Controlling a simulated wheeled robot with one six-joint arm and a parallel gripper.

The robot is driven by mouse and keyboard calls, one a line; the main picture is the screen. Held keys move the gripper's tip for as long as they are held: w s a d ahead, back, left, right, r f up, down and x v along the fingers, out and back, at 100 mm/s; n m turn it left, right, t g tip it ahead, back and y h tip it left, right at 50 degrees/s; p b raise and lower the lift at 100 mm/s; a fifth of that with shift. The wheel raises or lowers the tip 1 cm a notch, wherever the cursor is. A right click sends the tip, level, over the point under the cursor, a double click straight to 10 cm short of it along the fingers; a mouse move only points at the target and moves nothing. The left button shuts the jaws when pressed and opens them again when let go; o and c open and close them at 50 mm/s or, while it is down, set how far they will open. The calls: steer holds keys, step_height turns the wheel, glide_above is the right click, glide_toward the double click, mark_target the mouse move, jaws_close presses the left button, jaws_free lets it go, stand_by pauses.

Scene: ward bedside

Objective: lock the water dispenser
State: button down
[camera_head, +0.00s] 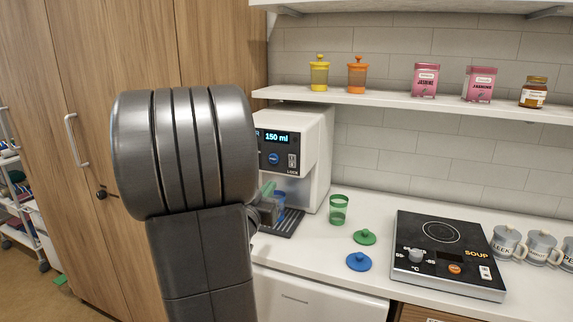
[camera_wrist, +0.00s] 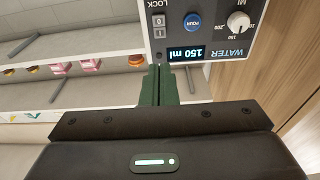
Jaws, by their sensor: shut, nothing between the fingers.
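The water dispenser (camera_head: 313,150) is a white machine on the counter. Its display reads 150 ml. A blue POUR button (camera_head: 273,159) and a small rocker switch labelled LOCK (camera_head: 292,161) are below the display. The wrist view shows the panel upside down, with the lock switch (camera_wrist: 159,26) beside the POUR button (camera_wrist: 193,21) and the dial (camera_wrist: 237,21). I cannot tell which side of the switch is pressed. My gripper (camera_wrist: 158,70) has green fingers, shut and empty, just short of the panel edge in that view.
A blue cup (camera_head: 280,205), partly hidden, stands on the drip tray (camera_head: 285,226). A green cup (camera_head: 339,209), a green lid (camera_head: 364,237) and a blue lid (camera_head: 358,262) are to the right, then a hot plate (camera_head: 447,277) and mugs. A shelf (camera_head: 390,101) with jars is above.

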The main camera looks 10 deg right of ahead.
mark_target(292, 157)
steer(key=p+x, duration=0.4)
steer(key=x, duration=1)
steer(key=shift+w+d+r, duration=0.1)
steer(key=shift+w+r, duration=0.05)
